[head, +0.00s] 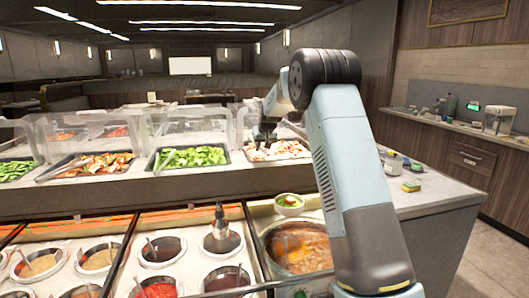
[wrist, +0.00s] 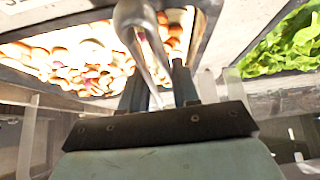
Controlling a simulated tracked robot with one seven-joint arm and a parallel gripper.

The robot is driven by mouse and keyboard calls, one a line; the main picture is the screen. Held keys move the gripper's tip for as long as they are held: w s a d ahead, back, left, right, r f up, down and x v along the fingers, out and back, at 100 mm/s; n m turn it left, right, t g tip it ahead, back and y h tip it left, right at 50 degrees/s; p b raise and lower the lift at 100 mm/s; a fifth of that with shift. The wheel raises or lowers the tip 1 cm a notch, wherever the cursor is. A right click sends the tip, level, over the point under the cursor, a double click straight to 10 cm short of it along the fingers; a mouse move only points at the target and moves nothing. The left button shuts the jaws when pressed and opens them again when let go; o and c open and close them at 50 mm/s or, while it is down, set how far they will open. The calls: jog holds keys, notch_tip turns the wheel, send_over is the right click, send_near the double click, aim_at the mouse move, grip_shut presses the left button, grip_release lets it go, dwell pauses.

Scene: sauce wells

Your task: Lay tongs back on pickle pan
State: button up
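My gripper (wrist: 158,85) is low over a pan of pale pink and white pieces (head: 279,150), which is probably the pickle pan; no label is readable. The gripper (head: 265,132) is partly hidden by my arm in the head view. Silver tongs (wrist: 136,20) show at the fingers in the wrist view, with one arm running down between the two fingers and another bright metal part beside the right finger. The fingers stand apart, but I cannot tell whether they press on the tongs. The pan's contents (wrist: 75,60) fill the upper left of the wrist view.
Clear guards (head: 66,140) stand behind. Sauce wells (head: 162,250) and a soup pot (head: 297,247) are in front. A small bowl (head: 289,203) sits on the ledge.

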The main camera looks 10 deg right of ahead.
jog(key=shift+f, duration=1.15)
jog(key=shift+f, duration=0.6)
jog(key=o, duration=0.6)
jog(key=shift+s, duration=0.1)
jog(key=shift+r, duration=0.1)
